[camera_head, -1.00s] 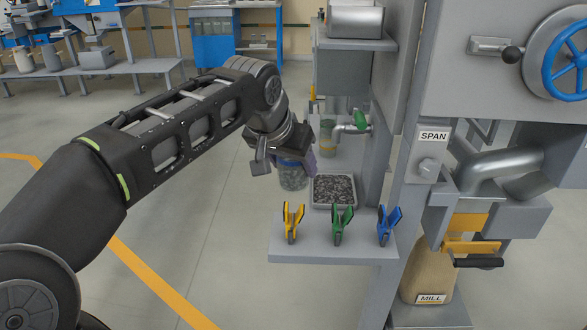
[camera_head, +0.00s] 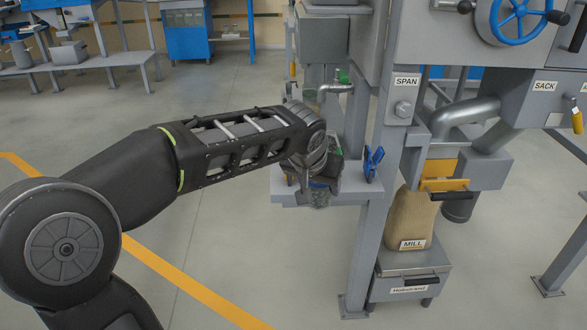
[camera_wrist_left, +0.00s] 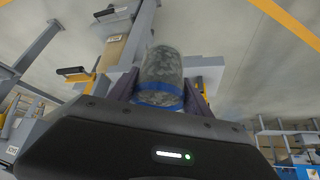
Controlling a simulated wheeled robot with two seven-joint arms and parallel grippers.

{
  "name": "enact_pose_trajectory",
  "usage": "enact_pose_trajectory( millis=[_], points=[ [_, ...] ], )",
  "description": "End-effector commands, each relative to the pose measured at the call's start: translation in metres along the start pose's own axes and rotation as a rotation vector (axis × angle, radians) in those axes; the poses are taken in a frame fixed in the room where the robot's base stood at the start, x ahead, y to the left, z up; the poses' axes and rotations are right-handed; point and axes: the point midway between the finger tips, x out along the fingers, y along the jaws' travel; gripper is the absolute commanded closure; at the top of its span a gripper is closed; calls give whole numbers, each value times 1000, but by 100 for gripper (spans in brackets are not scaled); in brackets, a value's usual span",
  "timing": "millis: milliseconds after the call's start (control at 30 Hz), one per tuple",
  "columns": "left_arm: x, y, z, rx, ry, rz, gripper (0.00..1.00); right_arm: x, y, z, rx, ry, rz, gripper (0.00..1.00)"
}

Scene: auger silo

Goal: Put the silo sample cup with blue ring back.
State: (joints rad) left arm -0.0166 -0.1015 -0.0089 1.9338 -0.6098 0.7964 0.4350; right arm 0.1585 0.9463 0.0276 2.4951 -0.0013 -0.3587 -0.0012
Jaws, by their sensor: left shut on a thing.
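The silo sample cup with blue ring (camera_wrist_left: 162,68) is clear, with grey grainy contents, and sits between the fingers of my left gripper (camera_wrist_left: 160,92) in the left wrist view. In the head view my left gripper (camera_head: 314,178) is shut on it, by the front edge of the grey shelf (camera_head: 347,190). Only the lower part of the cup (camera_head: 320,198) shows there, below the fingers. My arm and gripper hide most of the shelf top. My right gripper is in neither view.
A blue clip (camera_head: 373,164) stands at the shelf's right front, close to the gripper. A green-handled spout (camera_head: 335,87) is behind the arm. A grey post (camera_head: 375,150) and the MILL sack (camera_head: 411,215) are to the right. The floor in front is clear.

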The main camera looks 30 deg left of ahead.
Motion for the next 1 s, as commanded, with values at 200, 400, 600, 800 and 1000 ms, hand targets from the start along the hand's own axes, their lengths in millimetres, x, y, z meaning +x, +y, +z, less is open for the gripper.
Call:
enact_pose_trajectory(
  millis=[200, 400, 600, 800, 1000],
  points=[
    [34, 55, 16, 75, 0, 44, 95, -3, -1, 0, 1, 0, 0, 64],
    [26, 101, 22, 146, 1, 97, 95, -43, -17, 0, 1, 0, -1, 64],
    [-1, 112, 12, 167, 1, 116, 95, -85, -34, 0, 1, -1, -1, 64],
    [-27, 114, 1, 172, 0, 123, 95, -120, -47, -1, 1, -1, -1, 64],
    [-31, 116, 0, 174, 0, 126, 95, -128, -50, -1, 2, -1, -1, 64]
  ],
)
